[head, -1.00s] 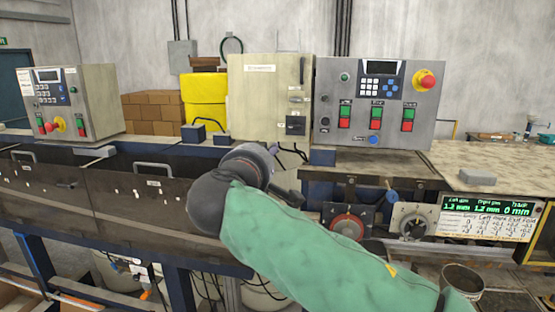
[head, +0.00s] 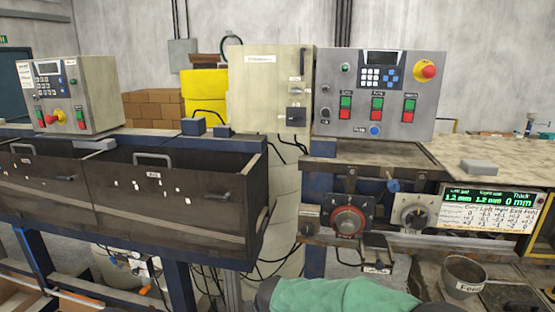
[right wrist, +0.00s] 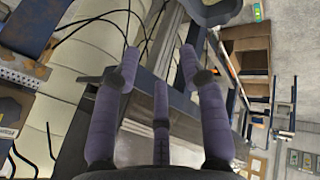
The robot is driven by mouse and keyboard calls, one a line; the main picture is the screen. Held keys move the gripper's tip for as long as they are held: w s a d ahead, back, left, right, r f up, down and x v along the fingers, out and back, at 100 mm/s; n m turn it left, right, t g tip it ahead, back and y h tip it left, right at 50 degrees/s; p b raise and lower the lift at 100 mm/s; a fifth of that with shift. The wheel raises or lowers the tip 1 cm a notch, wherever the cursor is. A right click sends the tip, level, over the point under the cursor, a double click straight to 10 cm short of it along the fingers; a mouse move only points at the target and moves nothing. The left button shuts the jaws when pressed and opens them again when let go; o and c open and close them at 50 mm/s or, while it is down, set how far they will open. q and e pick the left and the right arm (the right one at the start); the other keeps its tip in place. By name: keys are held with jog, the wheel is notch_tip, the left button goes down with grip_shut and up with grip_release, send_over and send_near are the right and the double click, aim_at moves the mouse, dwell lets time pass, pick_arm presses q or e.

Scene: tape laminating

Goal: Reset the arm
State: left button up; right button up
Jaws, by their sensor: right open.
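My right arm's green sleeve (head: 345,296) shows only at the bottom edge of the head view; its gripper is out of that frame. In the right wrist view my right gripper (right wrist: 160,75) has its purple-grey fingers spread apart, with nothing between them. Behind the fingers are a metal frame, cables and the floor. My left gripper is not in view.
A dark-fronted machine (head: 170,190) with handles fills the left. A red-ringed dial (head: 348,221) and a grey dial (head: 412,217) sit beside a green display (head: 489,198). The grey control panel (head: 335,100) stands behind. A can (head: 465,275) is at lower right.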

jog(key=s+d+f+m+g+y+b, duration=0.15)
jog(key=s+f, duration=0.25)
jog(key=f, duration=0.4)
jog(key=s+d+f+m+g, duration=0.2)
jog(key=s+f, duration=0.1)
jog(key=f, duration=0.6)
jog(key=s+d+f+m+b, duration=0.1)
jog(key=s+d+f+m, duration=0.2)
jog(key=s+f, duration=0.4)
jog(key=s+d+f+m+g+y+b, duration=0.1)
jog(key=s+d+f+m, duration=0.2)
jog(key=s+f+m, duration=0.3)
jog(key=s+d+f+m+g+b, duration=0.1)
jog(key=s+d+f+m, duration=0.2)
jog(key=s, duration=0.7)
notch_tip(320, 180, down, 5)
jog(key=shift+s+d+r+m, duration=0.15)
jog(key=shift+s+d+m, duration=0.15)
jog(key=shift+m, duration=0.75)
jog(key=shift+g, duration=0.25)
